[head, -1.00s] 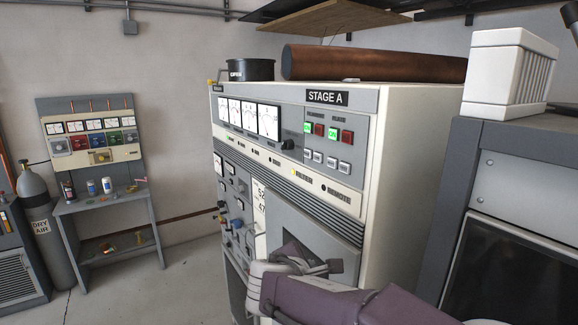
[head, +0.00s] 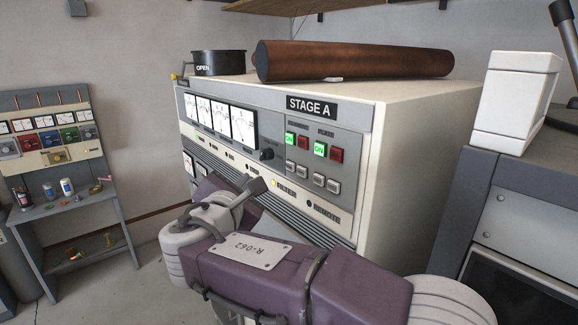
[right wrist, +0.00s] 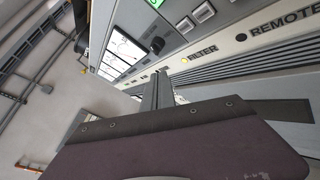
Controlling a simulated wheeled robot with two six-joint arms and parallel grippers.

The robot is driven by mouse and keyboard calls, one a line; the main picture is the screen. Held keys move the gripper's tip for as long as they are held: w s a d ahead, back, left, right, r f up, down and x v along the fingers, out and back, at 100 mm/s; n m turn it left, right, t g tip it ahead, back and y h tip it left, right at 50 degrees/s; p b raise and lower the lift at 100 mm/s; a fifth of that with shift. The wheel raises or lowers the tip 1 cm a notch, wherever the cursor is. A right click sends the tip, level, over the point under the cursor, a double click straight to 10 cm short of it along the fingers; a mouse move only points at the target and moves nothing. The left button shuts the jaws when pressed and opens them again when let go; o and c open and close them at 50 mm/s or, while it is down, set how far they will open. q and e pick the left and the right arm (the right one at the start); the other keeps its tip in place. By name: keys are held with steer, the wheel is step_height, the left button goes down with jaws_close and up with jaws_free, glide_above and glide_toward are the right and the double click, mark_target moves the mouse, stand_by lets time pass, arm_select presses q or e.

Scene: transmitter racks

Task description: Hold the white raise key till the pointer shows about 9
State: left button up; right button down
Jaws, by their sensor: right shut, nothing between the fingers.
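The grey-and-cream STAGE A cabinet (head: 410,120) fills the middle of the head view. Below its green and red buttons sit small white keys, one pair (head: 296,169) and another pair (head: 326,183); their labels are too small to read. Two keys (right wrist: 195,18) also show in the right wrist view. White dial meters (head: 221,115) stand at the panel's left; I cannot read their pointers. My right gripper (right wrist: 160,82) is shut and empty, pointing at the panel below the keys, apart from them in the picture. My left gripper is not in view.
A black knob (head: 267,154) sits between meters and buttons. The FILTER lamp (head: 273,183) glows yellow. A copper-brown cylinder (head: 350,58) and a black OPEN pot (head: 218,63) rest on the cabinet top. A grey cabinet (head: 470,190) stands close on the right.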

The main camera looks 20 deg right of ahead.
mark_target(290, 166)
steer(key=w+d, duration=0.3)
steer(key=d, duration=0.5)
steer(key=shift+w, duration=0.3)
steer(key=shift+s, duration=0.15)
steer(key=shift+f, duration=0.1)
steer(key=shift+d, duration=0.15)
stand_by(1.3)
steer(key=shift+w+d+b, duration=0.2)
steer(key=shift+d+b, duration=0.1)
steer(key=shift+b, duration=0.05)
steer(key=shift+w+d, duration=0.1)
steer(key=shift+d, duration=0.3)
stand_by(0.9)
steer(key=shift+a, duration=0.15)
stand_by(2.9)
steer(key=shift+s+a, duration=0.25)
steer(key=shift+a, duration=0.35)
